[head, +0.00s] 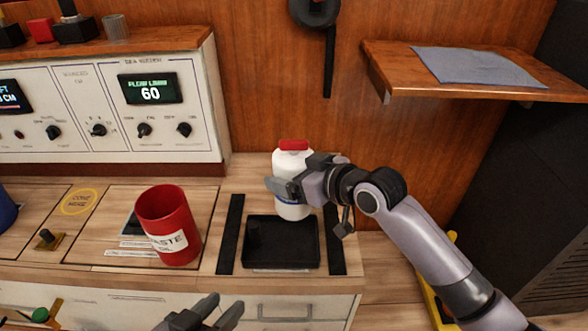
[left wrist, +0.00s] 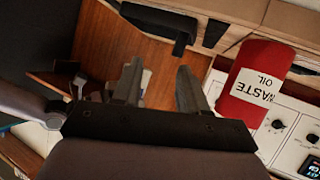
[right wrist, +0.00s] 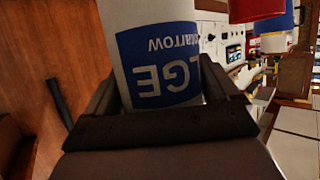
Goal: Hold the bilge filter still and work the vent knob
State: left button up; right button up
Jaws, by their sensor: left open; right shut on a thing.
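The bilge filter (head: 292,165) is a white canister with a blue label. It looks upright at the back of a black tray; I cannot tell whether its base touches the tray. A red knob (head: 293,145) is on its top. My right gripper (head: 290,188) is shut around the filter's middle from the right. The blue label (right wrist: 160,65) fills the space between its fingers in the right wrist view. My left gripper (head: 223,305) is open and empty at the bottom of the head view, in front of the counter. Its spread fingers (left wrist: 159,75) show in the left wrist view.
The black tray (head: 283,263) lies between two dark strips. A red waste oil bin (head: 168,222) stands left of it. A white control panel (head: 110,105) is behind at left. A wooden shelf with a grey cloth (head: 490,66) juts out at upper right.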

aim_at(294, 207)
jog(key=shift+f+b, duration=0.45)
jog(key=shift+f, duration=0.5)
jog(key=shift+f+b, duration=0.45)
jog(key=shift+f, duration=0.45)
jog(key=shift+f+b, duration=0.5)
jog(key=shift+f, duration=0.45)
jog(key=shift+f+b, duration=0.55)
jog(key=shift+f, duration=0.4)
jog(key=shift+f+b, duration=0.7)
jog(key=shift+f, duration=0.55)
pick_arm(q)
jog(key=shift+w+d+f+t+h+b, duration=0.2)
jog(key=shift+d+t+h+b, duration=0.05)
jog(key=shift+d+h+b, duration=0.15)
jog(key=shift+w+d+f+t+h+b, duration=0.2)
jog(key=shift+d+t+h+b, duration=0.1)
jog(key=shift+d+b, duration=0.1)
pick_arm(e)
notch_tip(294, 207, down, 3)
jog(key=shift+r, duration=0.2)
pick_arm(q)
jog(key=shift+s+f, duration=0.1)
